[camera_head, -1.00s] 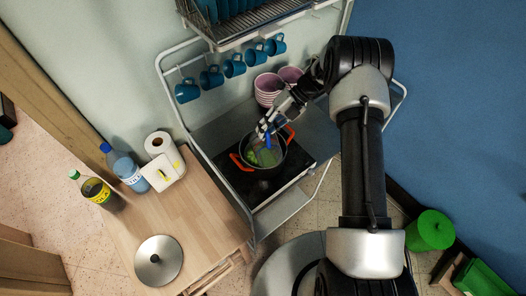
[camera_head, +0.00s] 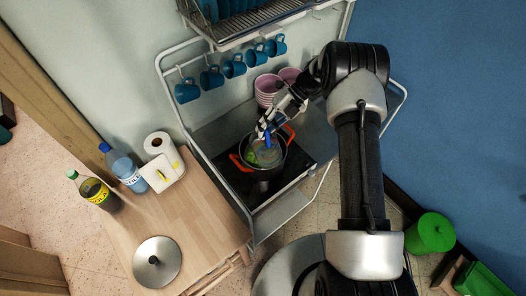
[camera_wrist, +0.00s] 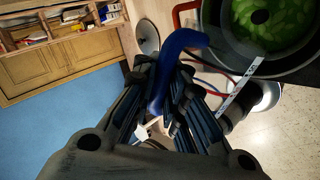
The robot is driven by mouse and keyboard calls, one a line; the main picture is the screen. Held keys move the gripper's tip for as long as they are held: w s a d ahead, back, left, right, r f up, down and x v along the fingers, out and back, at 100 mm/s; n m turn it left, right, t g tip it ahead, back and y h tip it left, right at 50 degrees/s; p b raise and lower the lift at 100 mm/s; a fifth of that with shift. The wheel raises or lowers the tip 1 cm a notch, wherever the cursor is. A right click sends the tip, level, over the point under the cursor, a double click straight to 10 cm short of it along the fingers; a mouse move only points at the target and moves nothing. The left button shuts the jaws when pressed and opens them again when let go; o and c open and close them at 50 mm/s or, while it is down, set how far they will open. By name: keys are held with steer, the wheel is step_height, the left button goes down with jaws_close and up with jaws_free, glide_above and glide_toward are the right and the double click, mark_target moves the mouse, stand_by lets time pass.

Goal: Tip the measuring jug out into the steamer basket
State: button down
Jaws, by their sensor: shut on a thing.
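My gripper (camera_head: 265,130) is over the pot (camera_head: 284,161) on the dark hob. In the wrist view, my gripper (camera_wrist: 163,105) is shut on the blue handle of the measuring jug (camera_wrist: 185,42). The jug's body looks clear and is hard to make out; a white marked scale strip (camera_wrist: 241,88) runs beside the pot in that view. The pot has red handles. Green pieces (camera_wrist: 265,25) lie around a dark round centre inside it. I cannot clearly separate the steamer basket from the pot. How far the jug is tilted is unclear.
Blue mugs (camera_head: 235,66) hang on a rail behind the hob. Pink stacked cups (camera_head: 267,88) stand behind the pot. The wooden counter at left holds a lid (camera_head: 157,263), a paper roll (camera_head: 158,143) and bottles (camera_head: 123,166).

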mark_target(269, 151)
steer(key=shift+s+d+f+n+t+p, duration=0.3)
steer(key=shift+s+d+n+t+p, duration=0.1)
steer(key=shift+s+d+t, duration=0.25)
steer(key=shift+d, duration=0.1)
steer(key=shift+s+a, duration=0.35)
steer(key=shift+s, duration=0.15)
steer(key=shift+s+f+t, duration=0.1)
steer(key=shift+s+t, duration=0.05)
steer(key=shift+t, duration=0.2)
steer(key=shift+s+d+f+n+t, duration=0.3)
steer(key=shift+s+d, duration=0.1)
steer(key=shift+s, duration=0.2)
steer(key=shift+s+d+f+n+t+y, duration=0.1)
steer(key=shift+s+f+n+t+y, duration=0.2)
steer(key=shift+s, duration=0.4)
steer(key=shift+s+f+n+t, duration=0.1)
steer(key=shift+s+f+t, duration=0.25)
steer(key=shift+s, duration=0.35)
steer(key=s+d+f+n+t+y+b, duration=0.1)
steer(key=s+b, duration=0.4)
steer(key=b, duration=0.5)
steer(key=s+f+n+t+y+b, duration=0.1)
steer(key=s+f+n+t+b, duration=0.2)
steer(key=b, duration=0.8)
steer(key=s+t, duration=0.1)
steer(key=t, duration=0.1)
steer(key=shift+s+d+n+t+y, duration=0.3)
steer(key=shift+s+d+t, duration=0.05)
steer(key=shift+d, duration=0.05)
